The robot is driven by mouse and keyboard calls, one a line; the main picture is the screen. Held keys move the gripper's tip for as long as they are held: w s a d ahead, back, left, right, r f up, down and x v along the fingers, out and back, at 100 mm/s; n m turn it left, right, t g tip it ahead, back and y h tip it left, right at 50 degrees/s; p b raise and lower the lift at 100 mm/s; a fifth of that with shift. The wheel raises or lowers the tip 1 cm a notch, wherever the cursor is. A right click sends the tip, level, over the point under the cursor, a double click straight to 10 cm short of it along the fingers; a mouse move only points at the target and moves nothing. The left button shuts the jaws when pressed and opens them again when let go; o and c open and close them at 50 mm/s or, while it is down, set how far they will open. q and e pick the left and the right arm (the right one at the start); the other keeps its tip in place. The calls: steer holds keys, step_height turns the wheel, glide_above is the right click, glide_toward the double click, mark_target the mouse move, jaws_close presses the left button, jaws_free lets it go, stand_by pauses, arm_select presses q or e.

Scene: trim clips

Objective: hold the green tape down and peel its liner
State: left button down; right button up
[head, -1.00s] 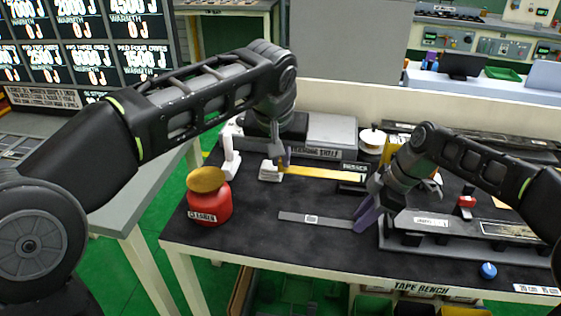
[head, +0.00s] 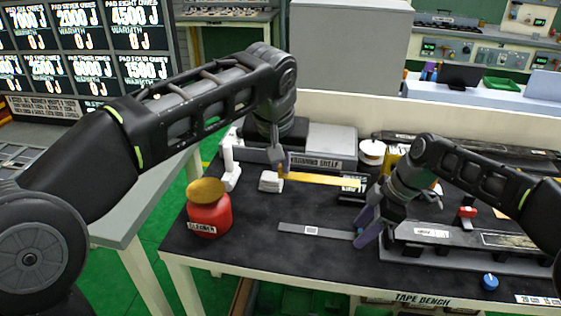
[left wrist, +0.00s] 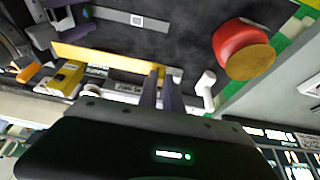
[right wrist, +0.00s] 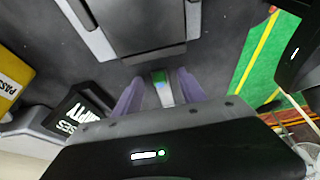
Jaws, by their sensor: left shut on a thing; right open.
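A grey strip (head: 335,232) with a small white label lies on the dark bench top; it also shows in the left wrist view (left wrist: 112,16). A small green patch (right wrist: 158,77), likely the green tape, shows at the strip's end between my right fingers, with a bit of blue below. My right gripper (head: 362,238) is open, its purple fingers either side of that end. I cannot tell whether they touch it. My left gripper (head: 278,170) is shut on the left end of a yellow bar (head: 325,180), which also shows in the left wrist view (left wrist: 105,56). The liner is not distinguishable.
A red container (head: 212,217) with a yellow-brown top stands at the bench's left. A white block (head: 270,182) sits beside my left gripper. A grey fixture (head: 440,258) lies right of the strip. A blue knob (head: 489,282) is near the front edge. Front-left bench top is clear.

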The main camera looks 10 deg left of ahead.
steer(key=v, duration=0.7)
steer(key=shift+r, duration=0.2)
steer(key=shift+d, duration=0.15)
